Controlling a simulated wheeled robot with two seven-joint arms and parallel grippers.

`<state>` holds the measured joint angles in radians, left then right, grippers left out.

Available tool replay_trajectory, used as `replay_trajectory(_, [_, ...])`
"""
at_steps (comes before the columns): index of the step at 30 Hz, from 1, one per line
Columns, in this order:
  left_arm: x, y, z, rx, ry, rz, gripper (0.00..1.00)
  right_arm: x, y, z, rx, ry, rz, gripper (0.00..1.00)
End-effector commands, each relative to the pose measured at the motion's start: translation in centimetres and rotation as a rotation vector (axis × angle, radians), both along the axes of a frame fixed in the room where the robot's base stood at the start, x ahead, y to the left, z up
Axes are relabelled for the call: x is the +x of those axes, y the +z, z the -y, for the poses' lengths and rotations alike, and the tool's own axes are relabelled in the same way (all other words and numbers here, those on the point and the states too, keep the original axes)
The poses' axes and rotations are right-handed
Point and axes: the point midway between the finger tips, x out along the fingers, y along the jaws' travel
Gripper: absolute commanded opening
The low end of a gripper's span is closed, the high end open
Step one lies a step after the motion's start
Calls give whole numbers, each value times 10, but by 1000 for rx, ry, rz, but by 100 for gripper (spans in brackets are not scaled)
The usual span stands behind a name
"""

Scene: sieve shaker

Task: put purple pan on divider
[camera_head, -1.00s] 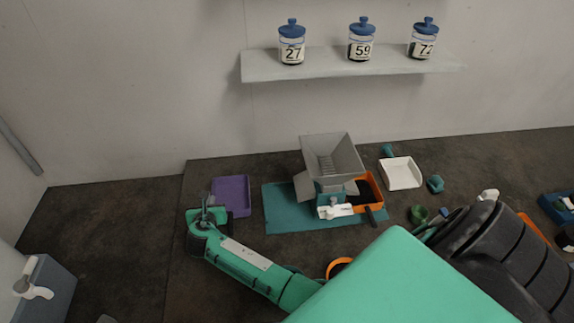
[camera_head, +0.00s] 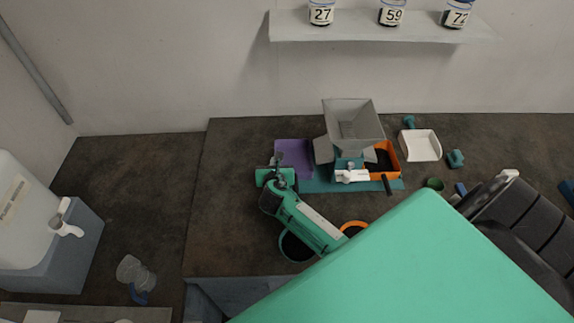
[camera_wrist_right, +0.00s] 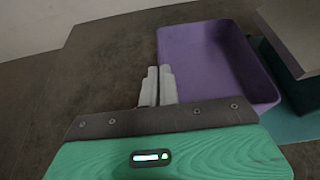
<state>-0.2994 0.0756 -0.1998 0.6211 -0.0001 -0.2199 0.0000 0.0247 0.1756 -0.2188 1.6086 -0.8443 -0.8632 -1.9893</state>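The purple pan (camera_head: 296,150) is just left of the grey divider (camera_head: 352,120), overlapping the left part of the teal mat (camera_head: 320,186). The pan looks empty in the right wrist view (camera_wrist_right: 215,60). My right gripper (camera_head: 279,172) is at the pan's near left side. In the right wrist view its two pale fingers (camera_wrist_right: 159,84) are close together at the pan's left wall and appear shut on it. The pan's underside is hidden, so its height above the mat cannot be told. My left gripper is not in view.
An orange pan (camera_head: 388,153) sits at the divider's right side, with a white part (camera_head: 352,175) in front. A white scoop (camera_head: 420,145) lies further right. A dark round container (camera_head: 294,249) is beside my forearm. Bare table lies left of the pan.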

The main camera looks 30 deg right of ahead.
Motion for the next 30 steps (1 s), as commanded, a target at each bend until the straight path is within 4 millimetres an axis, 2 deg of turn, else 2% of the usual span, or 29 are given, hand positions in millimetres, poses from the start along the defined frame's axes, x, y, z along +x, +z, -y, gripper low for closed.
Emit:
replay_trajectory(4, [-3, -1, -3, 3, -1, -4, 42, -7, 0, 12, -1, -1, 1, 0])
replay_trajectory(8, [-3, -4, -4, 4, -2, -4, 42, -20, 0, 33, -2, -1, 1, 0])
replay_trajectory(10, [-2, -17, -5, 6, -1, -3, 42, -20, -12, 33, 1, 1, 2, 0])
replay_trajectory(13, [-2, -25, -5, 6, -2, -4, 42, -20, -16, 32, 1, 1, 2, 0])
replay_trajectory(24, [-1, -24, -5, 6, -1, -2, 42, -20, -16, 32, 0, 1, 0, 0])
replay_trajectory(27, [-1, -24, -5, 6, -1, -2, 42, -20, -16, 32, 0, 0, 0, 22])
replay_trajectory(30, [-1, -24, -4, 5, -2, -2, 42, -20, -16, 32, 0, 1, 0, 24])
